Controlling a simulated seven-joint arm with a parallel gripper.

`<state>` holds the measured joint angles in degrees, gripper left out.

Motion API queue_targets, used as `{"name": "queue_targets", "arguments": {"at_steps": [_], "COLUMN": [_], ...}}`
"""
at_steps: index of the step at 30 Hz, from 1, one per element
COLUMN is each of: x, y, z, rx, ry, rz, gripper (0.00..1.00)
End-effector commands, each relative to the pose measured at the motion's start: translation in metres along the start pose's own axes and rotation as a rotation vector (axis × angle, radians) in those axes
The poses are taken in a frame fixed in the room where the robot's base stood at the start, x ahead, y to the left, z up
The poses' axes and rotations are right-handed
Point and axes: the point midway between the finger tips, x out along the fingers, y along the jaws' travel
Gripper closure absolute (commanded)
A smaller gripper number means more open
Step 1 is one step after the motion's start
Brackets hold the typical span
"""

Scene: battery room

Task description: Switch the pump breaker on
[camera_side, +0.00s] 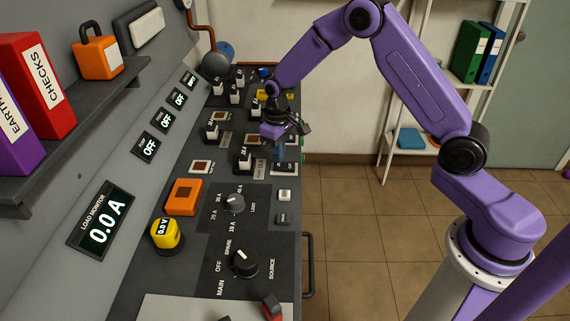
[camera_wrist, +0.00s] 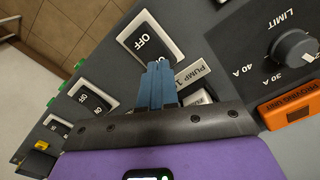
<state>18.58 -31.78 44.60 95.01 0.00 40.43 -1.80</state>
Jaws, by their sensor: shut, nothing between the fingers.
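A label reading PUMP (camera_wrist: 193,73) is on the dark panel in the wrist view. Beside it is a black rocker breaker in a white frame (camera_wrist: 150,36), with OFF readable on its face. My gripper (camera_wrist: 158,84) is shut and empty, its blue fingertips together at the near edge of this breaker and beside the label. I cannot tell whether they touch the breaker. In the side view my gripper (camera_side: 279,153) points down over the right edge of the panel, above a white-framed switch (camera_side: 284,168).
More OFF rockers (camera_wrist: 92,98) line the panel edge. Several upright black-and-white levers (camera_side: 245,158) stand close left of my gripper. The load monitor (camera_side: 102,219) reads 0.0 A. Rotary knobs (camera_side: 244,263) and an orange block (camera_side: 184,197) are nearer the camera. Floor right of the panel is clear.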

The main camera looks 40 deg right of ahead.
Motion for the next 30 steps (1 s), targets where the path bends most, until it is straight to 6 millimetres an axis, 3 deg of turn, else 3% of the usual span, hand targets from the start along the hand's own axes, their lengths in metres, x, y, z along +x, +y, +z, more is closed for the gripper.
{"name": "queue_targets", "arguments": {"at_steps": [30], "x": [0.013], "y": [0.0], "z": [0.001], "rx": [0.0], "ry": [-0.002], "rz": [0.0], "gripper": [1.0]}}
